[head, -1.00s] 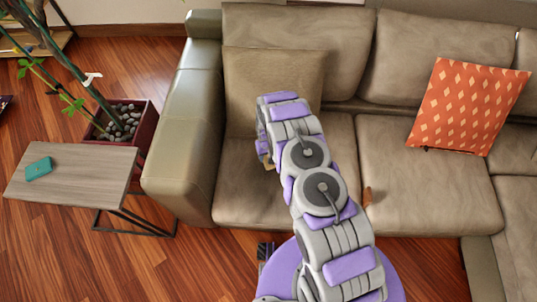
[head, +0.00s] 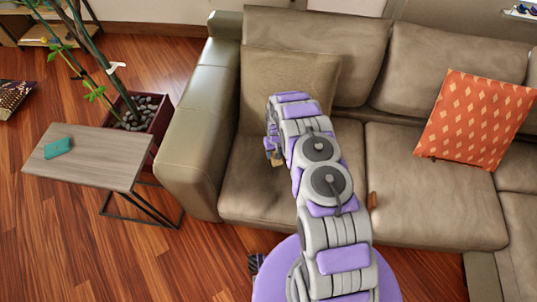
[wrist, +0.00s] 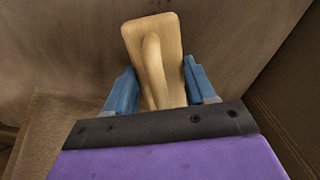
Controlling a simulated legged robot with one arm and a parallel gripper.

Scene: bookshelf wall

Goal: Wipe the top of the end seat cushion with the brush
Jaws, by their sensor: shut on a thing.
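The end seat cushion (head: 250,190) is the brown leather seat at the left end of the sofa, beside the armrest. My gripper (head: 274,158) is over the rear part of this cushion, in front of the back pillow, and largely hidden by my arm in the head view. In the wrist view, the blue fingers (wrist: 162,88) are shut on the pale wooden brush (wrist: 153,60) by its raised handle. A small tan bit of the brush (head: 277,162) shows below the gripper in the head view. I cannot tell whether it touches the cushion.
The sofa armrest (head: 196,135) rises left of the cushion. An orange patterned pillow (head: 475,120) is on the right seat. A small side table (head: 95,160) with a teal item (head: 58,147) and a planter (head: 155,125) stand at left.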

